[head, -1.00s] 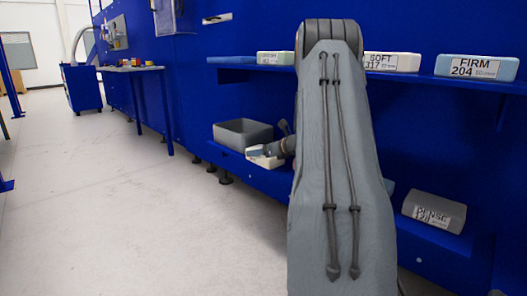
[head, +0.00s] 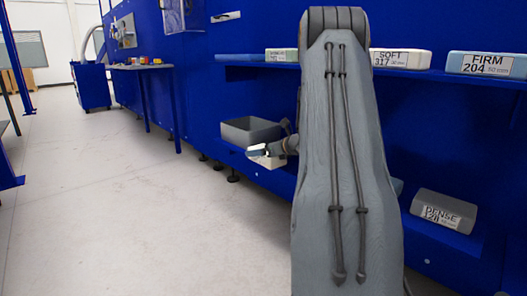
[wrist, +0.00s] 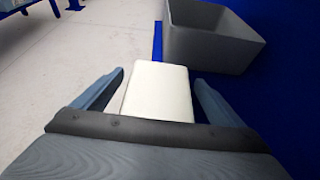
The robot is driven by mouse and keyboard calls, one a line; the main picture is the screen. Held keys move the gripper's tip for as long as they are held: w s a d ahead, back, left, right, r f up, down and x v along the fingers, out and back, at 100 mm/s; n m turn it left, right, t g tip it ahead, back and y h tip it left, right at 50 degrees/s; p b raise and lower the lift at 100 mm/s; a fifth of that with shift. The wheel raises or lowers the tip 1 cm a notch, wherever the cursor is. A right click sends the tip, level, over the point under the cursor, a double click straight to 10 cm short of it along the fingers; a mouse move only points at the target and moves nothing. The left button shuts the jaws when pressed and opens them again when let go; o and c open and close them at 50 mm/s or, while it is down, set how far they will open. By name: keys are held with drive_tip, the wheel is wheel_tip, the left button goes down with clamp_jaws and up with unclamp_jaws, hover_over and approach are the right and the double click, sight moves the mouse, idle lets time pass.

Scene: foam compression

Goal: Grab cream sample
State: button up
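The cream sample (wrist: 160,92) is a pale block in the middle of the wrist view. It lies between the two fingers of my gripper (wrist: 158,85), which are spread with a narrow gap on each side of it. In the head view, the sample (head: 268,162) shows as a small pale patch at the lower shelf's front edge. My gripper (head: 258,150) is just above or around it there. My arm hides part of the shelf, and I cannot tell how deep the fingers reach.
A grey open bin (wrist: 215,35) stands just beyond the sample on the lower shelf. A grey block marked DENSE (head: 443,211) lies further right. The upper shelf holds blocks marked SOFT (head: 400,60) and FIRM (head: 486,64).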

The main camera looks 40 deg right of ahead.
sight(271, 164)
drive_tip(key=shift+p+v, duration=1.55)
drive_tip(key=shift+v, duration=2.35)
drive_tip(key=shift+r, duration=0.1)
